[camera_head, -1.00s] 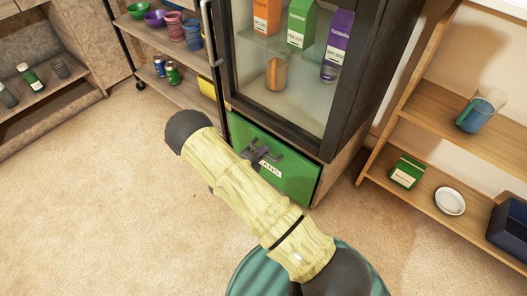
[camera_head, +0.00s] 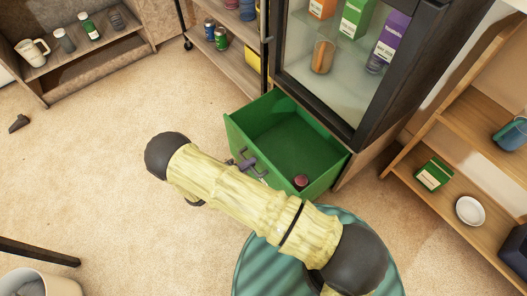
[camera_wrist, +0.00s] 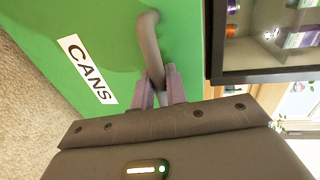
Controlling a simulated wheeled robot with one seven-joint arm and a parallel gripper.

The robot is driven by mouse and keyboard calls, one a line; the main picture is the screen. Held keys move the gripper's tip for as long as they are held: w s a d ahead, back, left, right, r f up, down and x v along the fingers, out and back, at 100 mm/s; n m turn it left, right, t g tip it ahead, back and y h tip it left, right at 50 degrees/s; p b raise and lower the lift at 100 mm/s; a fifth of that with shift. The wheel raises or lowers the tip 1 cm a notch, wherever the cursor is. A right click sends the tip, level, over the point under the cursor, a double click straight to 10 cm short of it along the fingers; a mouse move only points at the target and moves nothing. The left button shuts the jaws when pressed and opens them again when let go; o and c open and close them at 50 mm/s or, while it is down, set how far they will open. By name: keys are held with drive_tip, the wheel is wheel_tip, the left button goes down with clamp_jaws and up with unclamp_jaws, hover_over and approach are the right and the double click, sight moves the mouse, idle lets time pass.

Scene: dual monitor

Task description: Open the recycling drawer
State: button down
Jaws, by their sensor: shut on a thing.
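The green recycling drawer (camera_head: 283,134) is pulled well out from under the glass-door cabinet, and its inside shows. In the wrist view, the drawer front (camera_wrist: 60,30) bears a white label (camera_wrist: 86,68) reading CANS and a grey bar handle (camera_wrist: 151,45). My gripper (camera_wrist: 160,80) is shut on this handle, with the purple-grey fingers on either side of it. In the head view my gripper (camera_head: 243,164) is at the drawer front, partly hidden by my arm.
The glass-door cabinet (camera_head: 350,110) with cartons stands above the drawer. A wooden shelf (camera_head: 420,190) with a green box and white bowl is at the right. A white bin (camera_head: 40,284) is at lower left. Carpet (camera_head: 100,150) left of the drawer is mostly clear.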

drive_tip(key=shift+f+v, duration=0.15)
drive_tip(key=shift+v, duration=0.7)
drive_tip(key=shift+f+v, duration=0.2)
drive_tip(key=shift+v, duration=0.65)
drive_tip(key=shift+s, duration=0.1)
drive_tip(key=c, duration=1.8)
unclamp_jaws()
drive_tip(key=p+v, duration=0.3)
drive_tip(key=v, duration=1.4)
drive_tip(key=shift+s+a+p, duration=0.1)
drive_tip(key=shift+a+p, duration=0.05)
drive_tip(key=shift+p, duration=0.25)
drive_tip(key=shift+r, duration=0.1)
